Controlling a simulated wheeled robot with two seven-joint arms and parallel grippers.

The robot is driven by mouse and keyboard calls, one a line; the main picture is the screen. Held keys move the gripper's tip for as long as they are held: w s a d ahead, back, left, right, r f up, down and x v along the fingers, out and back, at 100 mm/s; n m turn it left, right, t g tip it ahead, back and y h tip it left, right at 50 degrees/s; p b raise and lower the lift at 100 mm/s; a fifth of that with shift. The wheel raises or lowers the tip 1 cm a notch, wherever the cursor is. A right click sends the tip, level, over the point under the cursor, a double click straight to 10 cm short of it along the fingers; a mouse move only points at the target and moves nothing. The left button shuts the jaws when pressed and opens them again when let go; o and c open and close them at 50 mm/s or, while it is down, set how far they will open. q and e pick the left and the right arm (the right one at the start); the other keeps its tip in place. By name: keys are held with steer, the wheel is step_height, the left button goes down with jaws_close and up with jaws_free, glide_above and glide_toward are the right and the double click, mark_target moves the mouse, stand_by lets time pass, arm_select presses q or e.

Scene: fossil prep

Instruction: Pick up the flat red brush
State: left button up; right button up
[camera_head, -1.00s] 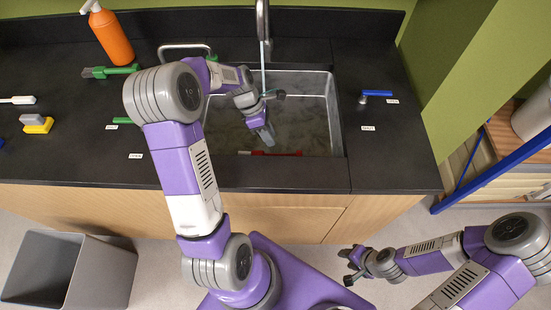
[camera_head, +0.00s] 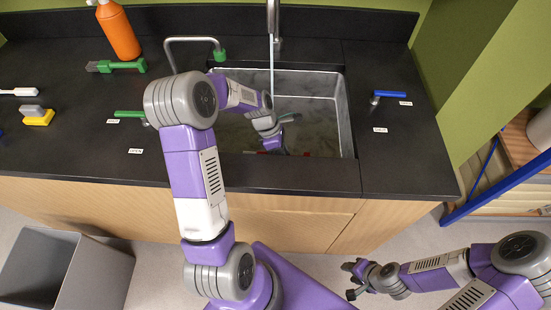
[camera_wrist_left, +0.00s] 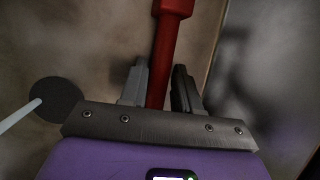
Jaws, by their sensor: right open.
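The red brush lies in the sink (camera_head: 340,117); its red handle (camera_wrist_left: 170,40) runs up the left wrist view between the two fingers of my left gripper (camera_wrist_left: 159,88). The brush's bristle end is not visible there. In the head view my left gripper (camera_head: 272,142) is down inside the sink and covers most of the brush, with only bits of red showing beside it. The fingers lie close along both sides of the handle; I cannot tell whether they press on it. My right gripper (camera_head: 349,281) is open and empty, low in front of the counter.
The sink's walls stand close around my left gripper. A dark round drain (camera_wrist_left: 57,97) and a thin pale water stream show on the left in the wrist view. A faucet (camera_head: 272,25), a green-tipped bent pipe (camera_head: 195,40) and a blue lever (camera_head: 390,94) stand around the sink.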

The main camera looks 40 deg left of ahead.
arm_select(q)
steer(key=shift+c, duration=0.4)
jaws_close()
steer(key=shift+r, duration=0.15)
